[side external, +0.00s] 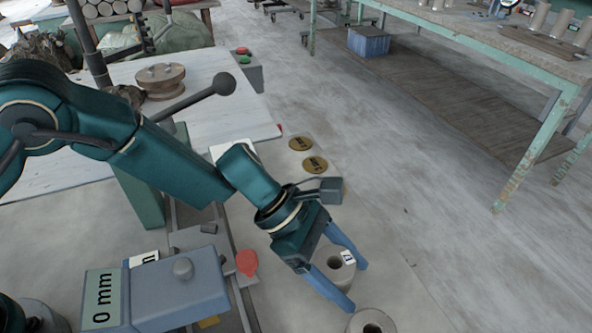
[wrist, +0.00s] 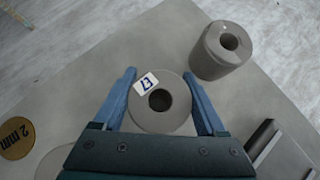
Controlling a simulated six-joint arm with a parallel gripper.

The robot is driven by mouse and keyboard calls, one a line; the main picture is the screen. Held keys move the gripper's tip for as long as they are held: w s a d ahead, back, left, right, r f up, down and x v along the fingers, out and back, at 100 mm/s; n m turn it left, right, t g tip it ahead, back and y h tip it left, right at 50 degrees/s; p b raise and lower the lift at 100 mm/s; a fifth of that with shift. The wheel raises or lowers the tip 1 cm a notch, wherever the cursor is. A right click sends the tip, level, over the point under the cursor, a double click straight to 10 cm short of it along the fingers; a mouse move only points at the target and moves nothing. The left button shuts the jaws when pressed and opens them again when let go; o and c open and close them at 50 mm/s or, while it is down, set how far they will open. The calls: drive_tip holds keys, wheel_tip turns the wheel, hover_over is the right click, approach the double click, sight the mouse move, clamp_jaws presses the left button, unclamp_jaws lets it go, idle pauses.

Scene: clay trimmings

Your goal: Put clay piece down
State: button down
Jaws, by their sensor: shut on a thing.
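A grey clay piece (side external: 334,263), a short cylinder with a round hole and a small white label on top, is between the blue fingers of my gripper (side external: 346,281). In the wrist view the clay piece (wrist: 160,118) sits between the two fingertips (wrist: 160,92), its label at the upper left of the hole. My gripper is shut on it. Its underside is hidden, so I cannot tell whether it touches the surface. A second grey holed cylinder (side external: 371,322) stands nearby, cut off by the bottom edge; it also shows in the wrist view (wrist: 221,50).
Two brass discs (side external: 308,154) lie on the pale grey board; one marked 2 mm shows in the wrist view (wrist: 16,138). A grey-blue device (side external: 180,287) with a "0 mm" plate and a red knob (side external: 246,263) stand left of my gripper. The board (side external: 385,230) is clear at right.

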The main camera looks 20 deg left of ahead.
drive_tip(key=shift+f, duration=0.1)
drive_tip(key=shift+c, duration=1.1)
unclamp_jaws()
drive_tip(key=shift+a+r, duration=0.1)
drive_tip(key=shift+r, duration=0.15)
drive_tip(key=s+a+r+m+t+y, duration=0.1)
drive_tip(key=s+a+r+m, duration=0.15)
drive_tip(key=a+r, duration=0.45)
drive_tip(key=s+a+r+m, duration=0.1)
drive_tip(key=a+r+m, duration=0.2)
drive_tip(key=a+r, duration=0.35)
drive_tip(key=s+a+m+t+y, duration=0.2)
drive_tip(key=s+a+m+y, duration=0.2)
drive_tip(key=a, duration=0.5)
drive_tip(key=s+a+r+m+t+y, duration=0.1)
drive_tip(key=s+a+m+y, duration=0.3)
drive_tip(key=a+m, duration=0.4)
drive_tip(key=shift+s+a+r+t, duration=0.25)
drive_tip(key=shift+s+a+t, duration=0.1)
drive_tip(key=shift+s+t, duration=0.5)
